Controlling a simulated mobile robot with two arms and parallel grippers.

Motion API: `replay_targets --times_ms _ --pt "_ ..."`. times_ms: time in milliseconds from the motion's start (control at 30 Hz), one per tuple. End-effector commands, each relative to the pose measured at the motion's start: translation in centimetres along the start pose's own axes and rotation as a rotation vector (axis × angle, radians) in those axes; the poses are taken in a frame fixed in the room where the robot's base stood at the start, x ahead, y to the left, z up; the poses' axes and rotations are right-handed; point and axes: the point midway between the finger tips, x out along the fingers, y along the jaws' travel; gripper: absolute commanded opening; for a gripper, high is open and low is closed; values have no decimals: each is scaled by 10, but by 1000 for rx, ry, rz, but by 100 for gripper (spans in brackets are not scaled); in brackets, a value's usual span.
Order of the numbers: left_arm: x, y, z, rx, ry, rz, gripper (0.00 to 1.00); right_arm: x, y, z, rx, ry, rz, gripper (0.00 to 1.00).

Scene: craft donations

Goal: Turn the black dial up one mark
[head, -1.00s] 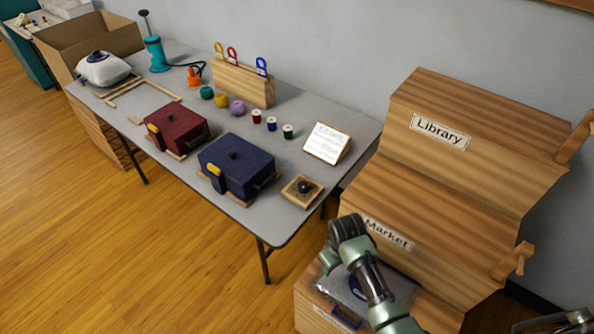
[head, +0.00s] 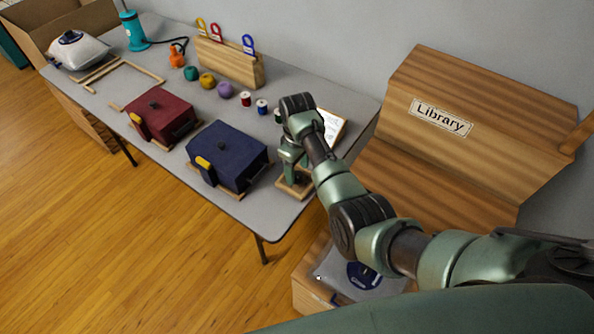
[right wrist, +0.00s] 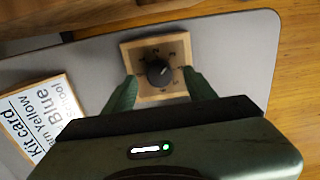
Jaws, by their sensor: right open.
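The black dial (right wrist: 158,72) sits on a square wooden base (right wrist: 176,94) with marks around it, in the right wrist view. The dial's pale pointer line faces up and to the right there. In the head view the wooden base (head: 292,190) is at the table's near right corner, and my right gripper hides the dial. My right gripper (head: 291,172) is above the base, pointing down. In the right wrist view its open fingers (right wrist: 159,80) stand on either side of the dial, with gaps between. I cannot tell how high the fingertips are. My left gripper is out of view.
A kit card (right wrist: 38,118) stands close beside the base. A blue box (head: 228,155) and a red box (head: 162,115) are on the table to the left. Thread spools (head: 262,106) are behind. The wooden Library bin (head: 470,95) is to the right.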

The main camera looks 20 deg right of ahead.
Motion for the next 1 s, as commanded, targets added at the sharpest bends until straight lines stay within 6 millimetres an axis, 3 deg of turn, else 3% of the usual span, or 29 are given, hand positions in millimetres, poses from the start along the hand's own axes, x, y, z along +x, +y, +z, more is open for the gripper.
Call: replay_targets --times_ms 200,467,667,1000 --pt "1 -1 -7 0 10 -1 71 18 0 0 1 1 0 56" --pt "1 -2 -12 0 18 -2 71 19 0 0 1 1 1 56" --pt "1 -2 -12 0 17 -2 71 19 0 0 1 1 1 0" --pt "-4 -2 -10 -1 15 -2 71 17 0 0 43 0 0 0"
